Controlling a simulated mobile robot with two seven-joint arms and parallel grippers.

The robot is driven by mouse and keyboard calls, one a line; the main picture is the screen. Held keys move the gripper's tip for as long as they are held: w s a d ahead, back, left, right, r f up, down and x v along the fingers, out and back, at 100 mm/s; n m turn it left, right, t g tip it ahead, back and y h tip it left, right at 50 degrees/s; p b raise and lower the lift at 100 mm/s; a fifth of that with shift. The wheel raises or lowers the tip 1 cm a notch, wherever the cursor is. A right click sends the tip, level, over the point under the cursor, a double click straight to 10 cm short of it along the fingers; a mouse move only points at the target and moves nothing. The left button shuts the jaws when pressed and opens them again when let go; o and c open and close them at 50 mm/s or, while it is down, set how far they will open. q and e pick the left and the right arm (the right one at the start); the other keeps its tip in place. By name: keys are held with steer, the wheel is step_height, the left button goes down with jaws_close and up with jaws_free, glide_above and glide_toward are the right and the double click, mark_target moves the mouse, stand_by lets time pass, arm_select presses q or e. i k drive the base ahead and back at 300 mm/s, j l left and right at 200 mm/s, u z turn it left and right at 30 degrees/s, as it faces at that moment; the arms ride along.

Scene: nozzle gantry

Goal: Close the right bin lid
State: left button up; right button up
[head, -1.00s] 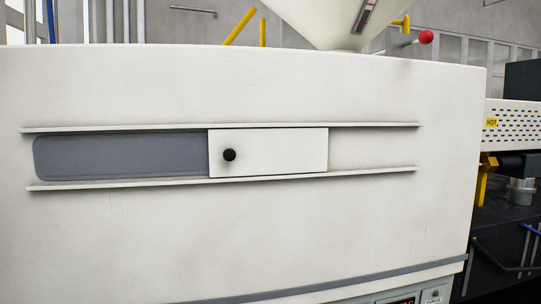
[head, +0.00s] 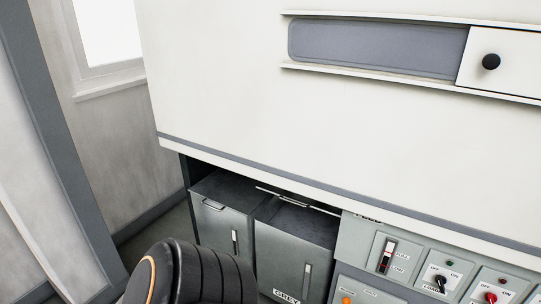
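Two grey bins stand side by side in the recess under the large white machine in the head view. The right bin (head: 293,255) has a pale level window and a label on its front, partly cut off by the lower frame edge. Its top looks dark and speckled, and a pale lid edge (head: 310,205) lies set back behind it, so the lid appears open; the rest of the lid is hidden under the housing. The left bin (head: 222,228) has its lid (head: 233,190) down, with a handle at the front. Neither gripper is in view.
A black ribbed part with an orange line, likely my own arm, stands low in front of the bins. A control panel (head: 430,270) with switches adjoins the right bin. The white housing (head: 250,90) overhangs both bins. A wall and window are at left.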

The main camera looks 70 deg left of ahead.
mark_target(305, 202)
steer(key=u, duration=2.05)
